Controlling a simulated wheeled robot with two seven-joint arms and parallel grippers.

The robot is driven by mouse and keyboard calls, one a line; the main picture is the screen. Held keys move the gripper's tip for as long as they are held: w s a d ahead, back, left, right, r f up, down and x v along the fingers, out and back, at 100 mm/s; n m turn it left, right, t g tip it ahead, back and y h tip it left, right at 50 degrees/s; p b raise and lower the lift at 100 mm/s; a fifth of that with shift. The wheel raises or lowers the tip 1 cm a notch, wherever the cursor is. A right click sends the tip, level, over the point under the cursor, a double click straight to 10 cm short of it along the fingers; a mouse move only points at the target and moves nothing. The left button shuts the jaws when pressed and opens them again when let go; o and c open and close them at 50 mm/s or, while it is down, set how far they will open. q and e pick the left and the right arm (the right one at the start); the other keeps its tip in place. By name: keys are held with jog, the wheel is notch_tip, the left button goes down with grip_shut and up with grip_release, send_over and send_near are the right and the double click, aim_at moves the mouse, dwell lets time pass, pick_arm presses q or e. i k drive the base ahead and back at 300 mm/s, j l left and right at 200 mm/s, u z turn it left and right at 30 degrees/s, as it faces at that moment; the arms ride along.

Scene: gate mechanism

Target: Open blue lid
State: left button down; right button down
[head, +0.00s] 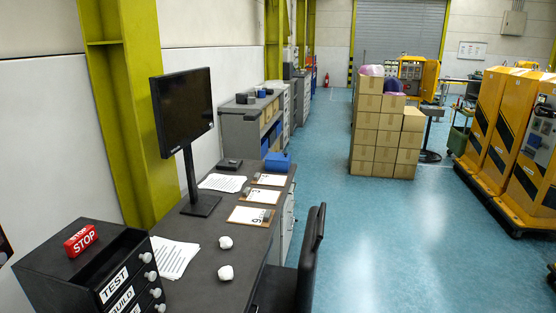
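A small blue box (278,163) sits at the far end of the dark desk, near its right edge. Its top looks closed, but it is too small to tell a separate lid. Neither of my grippers is in view.
The dark desk (210,262) holds a monitor (183,105), papers (174,257), cards (250,216), two white lumps (226,273) and a black drawer unit (92,265) with a red STOP block (80,240). A black chair (300,270) stands at its right. Blue floor (400,240) is open beyond, before stacked cartons (375,140).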

aim_at(276, 156)
jog(key=i+l+z, duration=0.6)
jog(key=i+l, duration=0.2)
jog(key=i+l+z, duration=0.25)
jog(key=i, duration=0.35)
jog(key=i+l+z, duration=0.2)
jog(key=i, duration=0.3)
jog(key=i+u, duration=0.65)
jog(key=i, duration=0.3)
jog(key=i+l+u, duration=0.2)
jog(key=i+u, duration=0.15)
jog(key=i+l+u, duration=0.35)
jog(key=i, duration=0.15)
